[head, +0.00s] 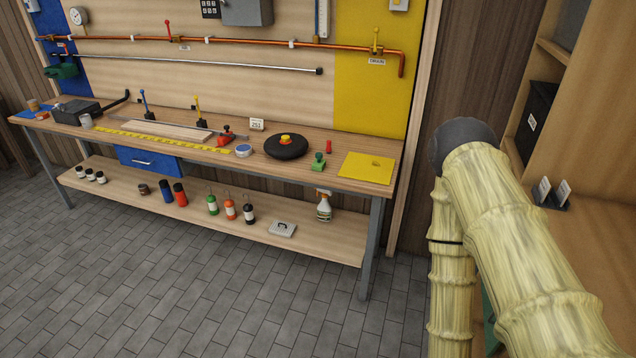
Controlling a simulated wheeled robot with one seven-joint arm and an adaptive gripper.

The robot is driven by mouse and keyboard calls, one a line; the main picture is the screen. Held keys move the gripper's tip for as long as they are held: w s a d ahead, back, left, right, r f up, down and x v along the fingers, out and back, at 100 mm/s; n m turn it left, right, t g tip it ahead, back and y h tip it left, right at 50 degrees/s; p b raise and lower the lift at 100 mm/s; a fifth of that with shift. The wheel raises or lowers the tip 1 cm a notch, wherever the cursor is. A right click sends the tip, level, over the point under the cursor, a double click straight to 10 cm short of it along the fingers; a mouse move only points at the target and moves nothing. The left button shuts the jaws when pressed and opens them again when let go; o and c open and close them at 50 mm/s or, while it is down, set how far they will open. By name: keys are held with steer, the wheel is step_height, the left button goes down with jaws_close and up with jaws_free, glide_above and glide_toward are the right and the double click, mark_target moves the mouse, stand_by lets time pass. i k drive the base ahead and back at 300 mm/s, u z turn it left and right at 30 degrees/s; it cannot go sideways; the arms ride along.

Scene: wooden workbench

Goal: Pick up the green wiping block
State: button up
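A small green block (317,163) with a raised, rounded top sits near the right part of the wooden workbench top (318,180). It looks like the wiping block, though it is small in view. It lies between a round black disc with an orange knob (286,146) and a flat yellow sheet (366,168). Nothing covers it from this side. My arm, with a pale bamboo-like surface, fills the right foreground, well apart from the bench. My gripper does not show in this view.
A small red piece (328,146) stands just behind the green block. A white-and-blue tin (243,151) and a yellow ruler (160,141) lie further left. The lower shelf (320,243) holds several bottles. Shelving (602,110) stands at right. The grey floor before the bench is clear.

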mark_target(319, 164)
steer(key=z, duration=0.5)
steer(key=k, duration=0.15)
steer(key=u, duration=1.5)
steer(key=i, duration=1.4)
steer(key=z, duration=0.45)
